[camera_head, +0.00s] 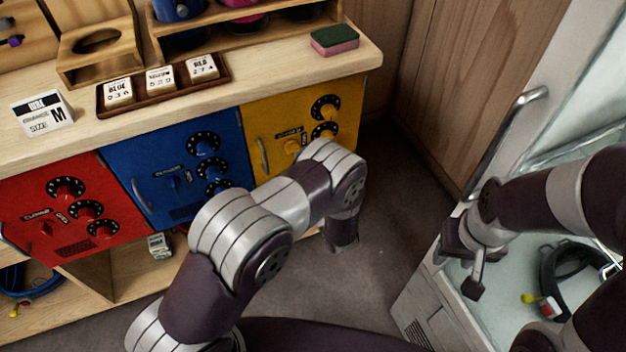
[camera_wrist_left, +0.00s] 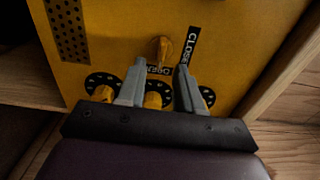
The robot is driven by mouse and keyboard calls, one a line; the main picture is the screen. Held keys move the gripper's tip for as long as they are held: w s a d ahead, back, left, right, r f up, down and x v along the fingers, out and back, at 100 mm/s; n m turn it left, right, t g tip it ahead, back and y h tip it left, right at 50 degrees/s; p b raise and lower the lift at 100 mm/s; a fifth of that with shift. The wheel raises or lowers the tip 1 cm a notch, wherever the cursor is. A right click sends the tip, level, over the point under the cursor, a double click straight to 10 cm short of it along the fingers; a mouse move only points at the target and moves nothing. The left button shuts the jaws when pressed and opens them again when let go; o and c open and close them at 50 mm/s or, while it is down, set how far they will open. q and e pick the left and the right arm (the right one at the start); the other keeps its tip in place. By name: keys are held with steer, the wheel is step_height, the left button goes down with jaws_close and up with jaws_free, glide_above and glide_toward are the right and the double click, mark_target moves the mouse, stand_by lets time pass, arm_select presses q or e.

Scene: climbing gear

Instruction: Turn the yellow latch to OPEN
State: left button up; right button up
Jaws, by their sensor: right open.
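The yellow door (camera_head: 258,112) sits at the right end of the row of cabinet doors. The yellow latch (camera_head: 292,146) on it also shows in the left wrist view (camera_wrist_left: 165,48), near the OPEN and CLOSED labels; I cannot tell its exact setting. My left gripper (camera_wrist_left: 160,66) is open, its two fingers apart in front of the door. The latch shows just beyond and between the fingertips; contact is unclear. In the head view my left arm hides the left gripper. My right gripper (camera_head: 464,262) is open and empty, away from the door at the right.
Black dials (camera_head: 325,107) are on the yellow door close to the latch. A blue door (camera_head: 160,200) and a red door (camera_head: 30,200) are to the left. A sponge (camera_head: 335,40) lies on the wooden top. A pale bin (camera_head: 440,310) holding a black loop stands at right.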

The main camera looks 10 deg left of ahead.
arm_select(q)
steer(key=v, duration=0.8)
steer(key=shift+s+d+p, duration=0.2)
steer(key=shift+s+p, duration=0.05)
steer(key=shift+p, duration=0.05)
